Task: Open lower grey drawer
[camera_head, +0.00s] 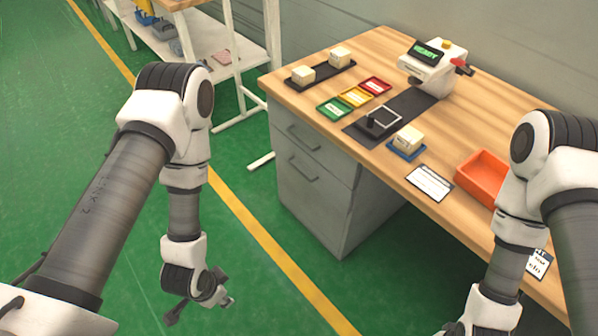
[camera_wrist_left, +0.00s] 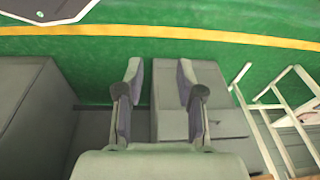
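The lower grey drawer (camera_head: 312,192) is in the front of the grey cabinet under the wooden desk in the head view. Its bar handle shows below the handle of the upper grey drawer (camera_head: 312,140). No gap shows around the lower drawer; it looks shut. My left gripper (camera_head: 202,308) hangs low over the green floor, left of and nearer than the cabinet, touching nothing. In the left wrist view my left gripper (camera_wrist_left: 160,75) has its fingers apart with nothing between them. A grey box-like shape lies beyond them; I cannot tell its drawers. My right gripper's fingers are below the head view's edge.
The wooden desk (camera_head: 398,186) carries small blocks, coloured trays, an orange bin (camera_head: 484,176) and a white device (camera_head: 432,68). A white shelf table (camera_head: 232,62) stands left of the desk. Green floor with a yellow line is clear before the cabinet.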

